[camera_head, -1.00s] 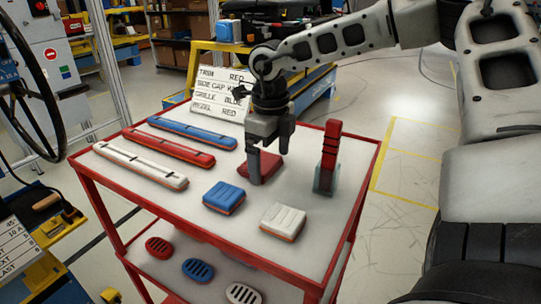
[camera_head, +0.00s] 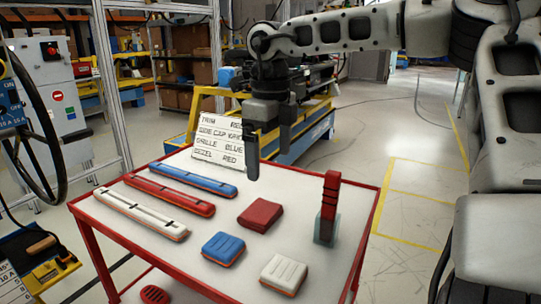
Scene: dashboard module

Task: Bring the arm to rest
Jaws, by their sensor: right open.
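My right arm (camera_head: 345,33) reaches in from the right across the top of the head view. Its gripper (camera_head: 268,158) hangs pointing down above the back part of the red-framed cart (camera_head: 120,232). The jaws are open with nothing between them. The gripper is apart from the red square cap (camera_head: 260,214), which lies on the cart top in front of it. My left gripper is not in view.
On the cart lie blue (camera_head: 194,179), red (camera_head: 169,194) and white (camera_head: 141,214) strips, a blue cap (camera_head: 223,249), a white cap (camera_head: 284,274) and an upright red stack (camera_head: 329,205). A lettered sign (camera_head: 218,142) stands at the back. Floor right of the cart is clear.

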